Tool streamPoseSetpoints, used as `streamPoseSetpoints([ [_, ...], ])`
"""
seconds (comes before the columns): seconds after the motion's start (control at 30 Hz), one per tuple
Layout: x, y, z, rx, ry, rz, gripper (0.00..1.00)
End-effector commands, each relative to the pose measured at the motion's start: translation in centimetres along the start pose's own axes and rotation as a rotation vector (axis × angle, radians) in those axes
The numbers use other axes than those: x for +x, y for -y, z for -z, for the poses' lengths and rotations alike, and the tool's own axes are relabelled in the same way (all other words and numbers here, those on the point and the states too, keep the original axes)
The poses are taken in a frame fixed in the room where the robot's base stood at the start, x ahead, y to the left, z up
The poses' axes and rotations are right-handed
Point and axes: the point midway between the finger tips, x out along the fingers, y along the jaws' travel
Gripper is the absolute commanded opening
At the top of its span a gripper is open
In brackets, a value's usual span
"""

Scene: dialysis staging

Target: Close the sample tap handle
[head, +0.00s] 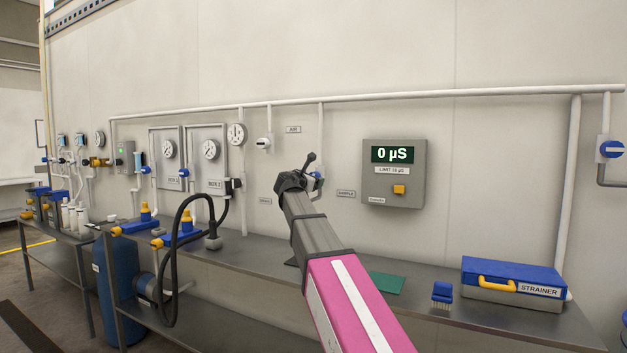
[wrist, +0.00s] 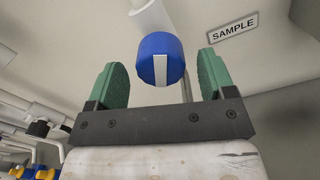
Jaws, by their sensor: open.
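The sample tap handle (wrist: 160,62) is a round blue knob with a white stripe, below a white pipe on the wall. In the wrist view the stripe runs roughly up and down the picture. My gripper (wrist: 163,78) is open, with one green finger pad on each side of the knob and a visible gap to both. I cannot tell how far the knob sits between the pads in depth. In the head view my gripper (head: 312,170) is at the tap and hides most of it; only a bit of blue (head: 318,176) shows.
The SAMPLE label (wrist: 233,30) is right of the tap. A grey meter box (head: 394,173) reading 0 µS hangs further right. Below is a grey bench with a green mat (head: 386,283), a blue brush (head: 442,293) and a blue STRAINER case (head: 512,277). Gauges (head: 211,150) are on the left.

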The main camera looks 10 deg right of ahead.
Motion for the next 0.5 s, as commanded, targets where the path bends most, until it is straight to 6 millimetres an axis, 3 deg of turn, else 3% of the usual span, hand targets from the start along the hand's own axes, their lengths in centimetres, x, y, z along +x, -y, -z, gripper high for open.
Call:
streamPoseSetpoints([
  [0.2, 2.2, -0.1, 0.0, 0.0, 0.0, 0.0, 0.76],
  [0.5, 2.6, 0.0, 0.0, 0.0, 0.0, 0.0, 0.76],
])
